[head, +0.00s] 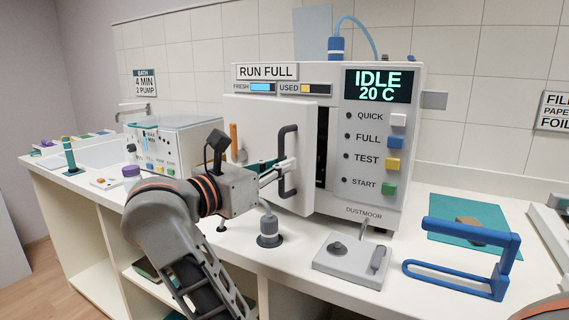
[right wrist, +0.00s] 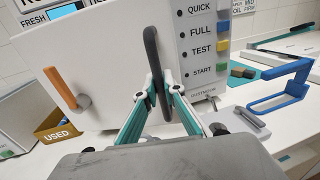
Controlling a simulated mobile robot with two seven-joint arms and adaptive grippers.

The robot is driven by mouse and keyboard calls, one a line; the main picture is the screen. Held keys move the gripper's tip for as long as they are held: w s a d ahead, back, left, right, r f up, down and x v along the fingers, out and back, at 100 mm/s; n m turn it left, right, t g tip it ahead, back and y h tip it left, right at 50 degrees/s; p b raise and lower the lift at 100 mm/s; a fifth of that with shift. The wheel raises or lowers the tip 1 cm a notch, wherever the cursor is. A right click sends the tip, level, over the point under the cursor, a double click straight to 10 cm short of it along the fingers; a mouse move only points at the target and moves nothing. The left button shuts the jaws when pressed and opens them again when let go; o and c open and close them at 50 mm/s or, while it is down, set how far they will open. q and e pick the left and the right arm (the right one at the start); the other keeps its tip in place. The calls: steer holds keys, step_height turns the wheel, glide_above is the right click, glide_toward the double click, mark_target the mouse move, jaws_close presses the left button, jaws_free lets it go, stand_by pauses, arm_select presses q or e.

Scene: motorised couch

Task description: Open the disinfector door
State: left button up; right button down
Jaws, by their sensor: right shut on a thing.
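The disinfector (head: 375,215) is a white machine on the counter, its display reading "IDLE 20 C". Its white door (head: 262,118) stands ajar in the head view, with a dark gap along its right edge. A black vertical bar handle (head: 287,185) is on the door, and it also shows in the right wrist view (right wrist: 152,50). An orange lever (right wrist: 62,86) sits left of the handle. My right gripper (head: 287,168) is shut on the handle, with a finger on each side of it in the right wrist view (right wrist: 158,90). My left gripper is not in view.
A grey fixture (head: 352,262) stands in front of the machine. A blue frame (head: 465,250) and a teal mat (head: 450,235) lie right. A glass-lidded bath (head: 170,140) is left.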

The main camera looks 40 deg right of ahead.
steer(key=a, duration=0.3)
steer(key=shift+w+a, duration=0.25)
steer(key=shift+w, duration=0.15)
steer(key=c, duration=2.2)
jaws_free()
steer(key=shift+w, duration=0.1)
steer(key=shift+o, duration=0.2)
step_height(320, 180, up, 10)
